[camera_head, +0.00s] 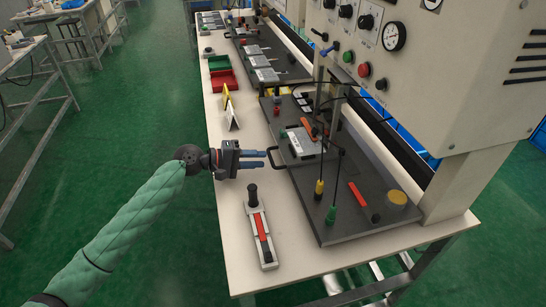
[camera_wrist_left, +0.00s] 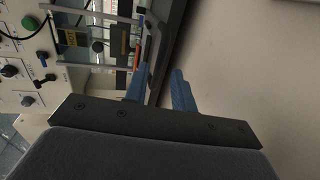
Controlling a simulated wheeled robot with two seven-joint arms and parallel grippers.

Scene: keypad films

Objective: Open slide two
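My left gripper (camera_head: 265,158) reaches in from the left over the pale bench, with two blue fingers apart and nothing seen between them in the head view. Its tips are close to a black bar handle (camera_head: 285,165) on the near edge of a dark board (camera_head: 322,215). In the left wrist view the left gripper (camera_wrist_left: 158,82) has a gap between its fingers, and the dark handle (camera_wrist_left: 157,52) lies ahead of that gap. I cannot tell whether they touch. No label marking slide two is readable. My right gripper is not in view.
A grey device with a red strip and black knob (camera_head: 260,225) lies on the bench (camera_head: 232,250) below the gripper. Red tray (camera_head: 223,81), green tray (camera_head: 219,63) and yellow card (camera_head: 226,97) stand farther back. A grey panel cabinet (camera_head: 450,80) rises behind the board.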

